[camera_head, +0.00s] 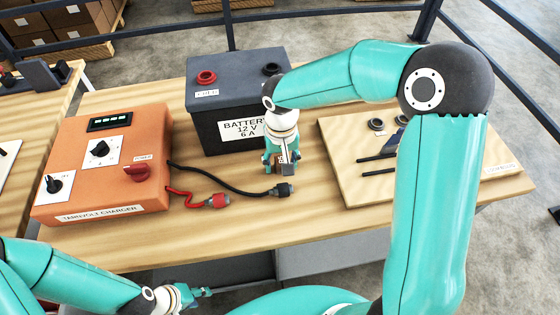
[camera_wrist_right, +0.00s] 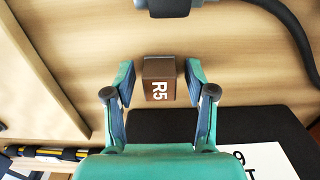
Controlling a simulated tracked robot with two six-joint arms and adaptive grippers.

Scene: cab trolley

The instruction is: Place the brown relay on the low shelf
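The brown relay (camera_wrist_right: 158,82), marked R5, is between the two fingers of my right gripper (camera_wrist_right: 158,88) in the right wrist view. A narrow gap shows on each side of it, so the gripper is open around it. In the head view, the right gripper (camera_head: 281,160) points down at the table in front of the battery and mostly hides the relay. My left gripper (camera_head: 200,292) is low at the bottom left, in front of the table; its fingers are too small to judge. A grey surface (camera_head: 330,256) below the table's front edge may be the low shelf.
The dark battery (camera_head: 237,100) stands just behind the right gripper. The orange charger (camera_head: 105,165) is at left, its red clamp (camera_head: 218,201) and black clamp (camera_head: 284,190) lying near the gripper. A wooden board (camera_head: 345,150) with small parts is at right. The table's front strip is clear.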

